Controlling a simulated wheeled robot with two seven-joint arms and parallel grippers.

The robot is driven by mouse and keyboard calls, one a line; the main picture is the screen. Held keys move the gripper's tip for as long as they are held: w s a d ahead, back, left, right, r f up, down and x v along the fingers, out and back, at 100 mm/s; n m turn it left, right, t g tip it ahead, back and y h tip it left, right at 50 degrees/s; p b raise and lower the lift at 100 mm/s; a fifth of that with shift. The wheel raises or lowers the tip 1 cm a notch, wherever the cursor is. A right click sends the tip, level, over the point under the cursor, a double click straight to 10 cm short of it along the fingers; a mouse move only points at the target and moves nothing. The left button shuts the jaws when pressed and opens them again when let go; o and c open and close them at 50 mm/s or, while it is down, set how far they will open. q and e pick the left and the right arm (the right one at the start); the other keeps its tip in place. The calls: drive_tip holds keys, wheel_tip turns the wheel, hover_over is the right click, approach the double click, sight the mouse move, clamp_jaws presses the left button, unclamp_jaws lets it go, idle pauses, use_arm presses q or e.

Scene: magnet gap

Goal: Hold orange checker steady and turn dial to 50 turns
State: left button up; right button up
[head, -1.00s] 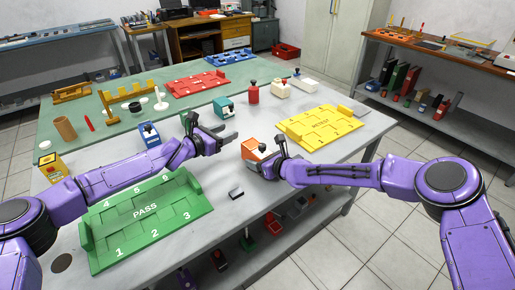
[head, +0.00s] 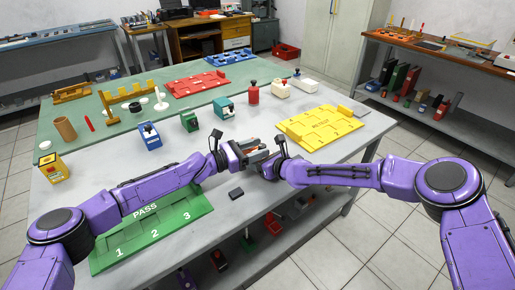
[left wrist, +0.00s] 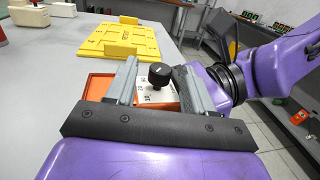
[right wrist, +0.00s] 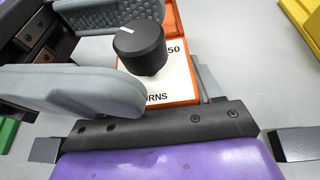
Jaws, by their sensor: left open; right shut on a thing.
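The orange checker (right wrist: 186,85) has a white face with the printed marks "50" and "URNS" partly visible, and a black dial knob (right wrist: 142,47) with a white pointer line. In the head view the checker is mostly hidden by the grippers.
A yellow tray (head: 322,127) lies right of the grippers, and a green PASS tray (head: 150,235) lies front left, partly under my left arm. A small black block (head: 236,193) lies in front. Blue (head: 150,136), green (head: 189,121) and teal (head: 224,108) devices stand behind.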

use_arm(q)
drive_tip(key=shift+w+d, duration=0.1)
drive_tip(key=shift+d, duration=0.2)
clamp_jaws()
drive_tip(key=shift+w+a+m+g+h, duration=0.15)
drive_tip(key=shift+m+g+h, duration=0.2)
drive_tip(key=shift+m+g, duration=0.6)
drive_tip(key=shift+w+m+g+h, duration=0.1)
drive_tip(key=shift+m+g+h, duration=0.35)
drive_tip(key=shift+g, duration=0.8)
unclamp_jaws()
drive_tip(key=a, duration=0.4)
drive_tip(key=s+a, duration=0.1)
drive_tip(key=a, duration=0.3)
drive_tip(key=s+a, duration=0.1)
drive_tip(key=a, duration=0.2)
drive_tip(key=shift+s+a, duration=0.2)
drive_tip(key=shift+a, duration=0.2)
